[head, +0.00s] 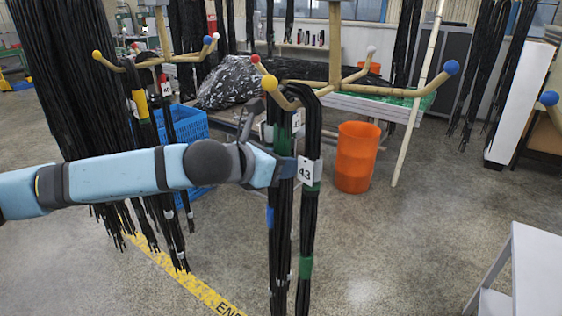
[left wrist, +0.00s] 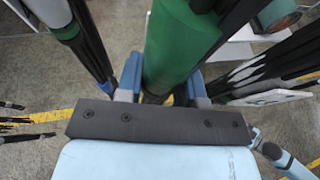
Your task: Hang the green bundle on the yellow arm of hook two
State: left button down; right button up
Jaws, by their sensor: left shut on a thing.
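My left gripper (head: 283,168) is shut on the green bundle (head: 284,140), black hoses with a green band. In the left wrist view the green band (left wrist: 180,45) stands between the two blue fingers (left wrist: 163,92). The bundle hangs upright just under the yellow-tipped arm (head: 269,83) of the middle wooden hook; whether its top loop rests on that arm I cannot tell. A second black bundle with green bands and a tag "43" (head: 309,171) hangs close on its right. No number on the hook is readable. My right gripper is not in view.
The same hook has red (head: 255,59), white (head: 371,49) and blue (head: 452,67) tips. Another hook with bundles (head: 160,55) stands left. An orange bin (head: 357,156), a blue crate (head: 185,125) and a white table (head: 537,265) stand around.

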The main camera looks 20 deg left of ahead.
pick_arm(q)
jog(key=shift+r, duration=0.1)
dwell(0.3)
